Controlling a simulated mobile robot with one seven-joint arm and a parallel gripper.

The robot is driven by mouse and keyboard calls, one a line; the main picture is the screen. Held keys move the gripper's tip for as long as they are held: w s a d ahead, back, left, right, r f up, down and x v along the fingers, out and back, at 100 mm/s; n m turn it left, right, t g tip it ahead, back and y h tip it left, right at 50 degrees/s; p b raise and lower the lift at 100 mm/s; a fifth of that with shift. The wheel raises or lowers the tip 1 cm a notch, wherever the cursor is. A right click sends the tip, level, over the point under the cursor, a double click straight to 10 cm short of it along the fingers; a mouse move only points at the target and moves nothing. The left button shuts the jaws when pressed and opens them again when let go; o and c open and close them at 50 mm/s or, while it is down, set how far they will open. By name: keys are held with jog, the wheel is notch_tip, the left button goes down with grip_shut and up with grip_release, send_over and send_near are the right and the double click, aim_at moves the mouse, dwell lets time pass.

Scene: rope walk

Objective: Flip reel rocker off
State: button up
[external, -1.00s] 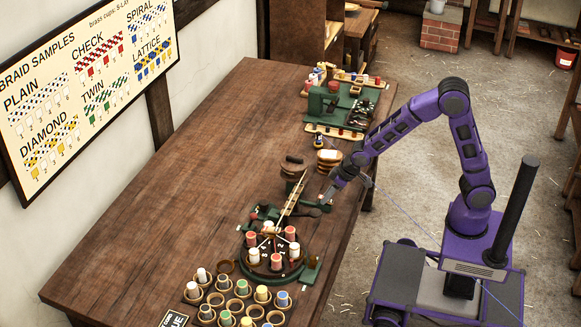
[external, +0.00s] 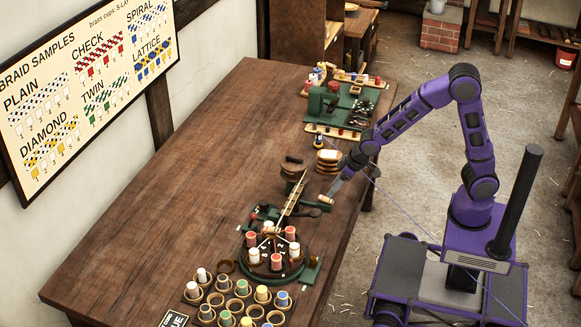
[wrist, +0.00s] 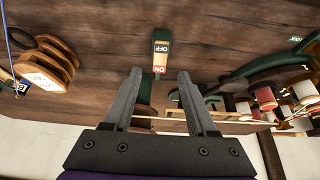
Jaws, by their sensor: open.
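In the external view my gripper (external: 334,190) is low over the table's right edge, beside the green reel machine. I cannot tell the rocker's tilt.
The braiding disc (external: 272,272) with several bobbins stands to the front, with cups of spools nearby. Stacked wooden reels (external: 328,160) stand just behind my gripper. A green machine (external: 322,102) is farther back. The table's left half (external: 170,180) is clear.

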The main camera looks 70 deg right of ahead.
jog(key=p+v, duration=0.6)
jog(key=v, duration=0.6)
